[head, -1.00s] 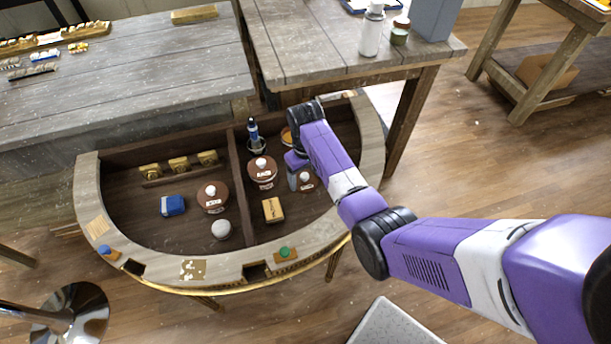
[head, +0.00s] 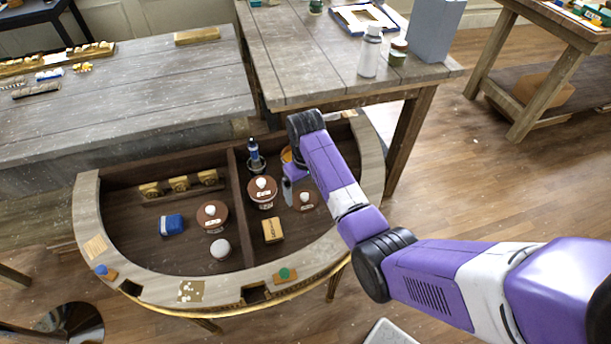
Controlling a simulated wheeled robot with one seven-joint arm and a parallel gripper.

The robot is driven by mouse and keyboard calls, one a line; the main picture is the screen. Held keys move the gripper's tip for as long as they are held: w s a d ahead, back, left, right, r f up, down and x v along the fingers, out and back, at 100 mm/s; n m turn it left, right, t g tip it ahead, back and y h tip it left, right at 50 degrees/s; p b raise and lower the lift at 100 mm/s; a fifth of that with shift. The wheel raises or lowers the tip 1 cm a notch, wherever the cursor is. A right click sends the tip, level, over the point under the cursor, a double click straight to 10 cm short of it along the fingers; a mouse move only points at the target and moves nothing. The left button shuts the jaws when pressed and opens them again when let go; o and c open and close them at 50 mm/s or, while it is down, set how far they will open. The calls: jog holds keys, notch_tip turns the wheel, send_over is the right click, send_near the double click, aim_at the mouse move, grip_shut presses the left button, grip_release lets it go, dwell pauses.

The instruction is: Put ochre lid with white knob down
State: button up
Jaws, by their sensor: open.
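An ochre-orange round thing (head: 287,155) shows at the back of the right compartment, mostly hidden behind my arm; I see no knob on it and cannot tell if it is the ochre lid. Three brown round lids with white knobs stand in the tray: one in the left compartment (head: 207,221), one right of the divider (head: 258,197), and a smaller one (head: 306,207) beside my gripper. My gripper (head: 287,191) is open, low in the right compartment, just left of the smallest brown lid. Its fingers are partly hidden and I see nothing held.
The half-round console (head: 88,215) has a raised rim and a middle divider (head: 236,190). A blue-and-white bottle (head: 254,152), a yellow box (head: 273,229), a blue block (head: 171,225) and a white ball (head: 220,248) stand inside. Bare floor shows between them.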

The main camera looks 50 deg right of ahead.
aim_at(305, 195)
notch_tip(305, 195, up, 8)
jog(key=shift+r, duration=0.25)
dwell(0.5)
jog(key=w+d+r+t+h, duration=0.3)
jog(key=w+d+r+t, duration=0.1)
jog(key=w+t, duration=0.4)
jog(key=s+a+r+n+t, duration=0.1)
jog(key=s+a+r+t, duration=0.25)
jog(key=s+a, duration=0.6)
jog(key=s+a+r+t, duration=0.3)
jog(key=s+a+t, duration=0.2)
jog(key=s+a, duration=0.45)
jog(key=s+a+r+n+g+y, duration=0.1)
jog(key=s+a, duration=0.2)
jog(key=s, duration=0.7)
jog(key=s+a+r+n+y, duration=0.1)
jog(key=s+a, duration=0.3)
jog(key=s, duration=0.6)
jog(key=shift+a+r+g+y, duration=0.2)
jog(key=shift+r+g+y, duration=0.15)
jog(key=shift+y, duration=0.15)
